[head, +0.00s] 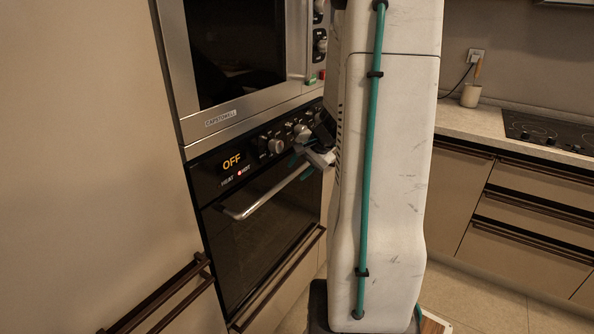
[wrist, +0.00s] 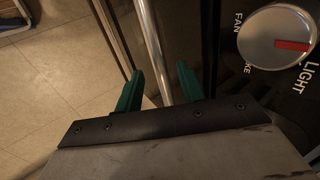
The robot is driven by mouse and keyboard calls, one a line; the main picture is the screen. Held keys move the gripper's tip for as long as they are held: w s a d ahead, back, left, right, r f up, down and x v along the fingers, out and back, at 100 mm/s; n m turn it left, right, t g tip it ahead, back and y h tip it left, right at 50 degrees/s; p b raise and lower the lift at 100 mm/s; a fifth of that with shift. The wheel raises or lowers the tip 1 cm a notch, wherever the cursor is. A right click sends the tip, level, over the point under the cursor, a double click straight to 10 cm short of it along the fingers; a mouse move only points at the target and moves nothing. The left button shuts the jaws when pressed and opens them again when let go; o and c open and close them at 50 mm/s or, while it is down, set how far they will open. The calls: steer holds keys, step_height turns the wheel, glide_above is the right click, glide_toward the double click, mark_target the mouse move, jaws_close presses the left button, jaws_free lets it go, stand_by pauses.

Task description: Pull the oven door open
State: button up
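The oven door (head: 255,235) is dark glass and looks shut, below a black control panel whose display reads OFF. Its silver bar handle (head: 262,198) runs along the top of the door. My gripper (head: 306,166) is at the far right end of the handle, partly hidden by my arm. In the wrist view, the green fingers of my gripper (wrist: 158,85) stand apart on either side of the handle bar (wrist: 155,45). The bar passes between them, with a visible gap at least on the right side, so the fingers do not look closed on it.
A control knob (wrist: 278,38) sits close to the right finger. A microwave (head: 238,50) is built in above the oven. Cabinet handles (head: 165,295) stick out at lower left. A counter with a cooktop (head: 550,130) is at right.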

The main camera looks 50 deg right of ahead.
steer(key=shift+w+f, duration=0.4)
steer(key=shift+f, duration=0.15)
jaws_close()
steer(key=shift+s, duration=0.15)
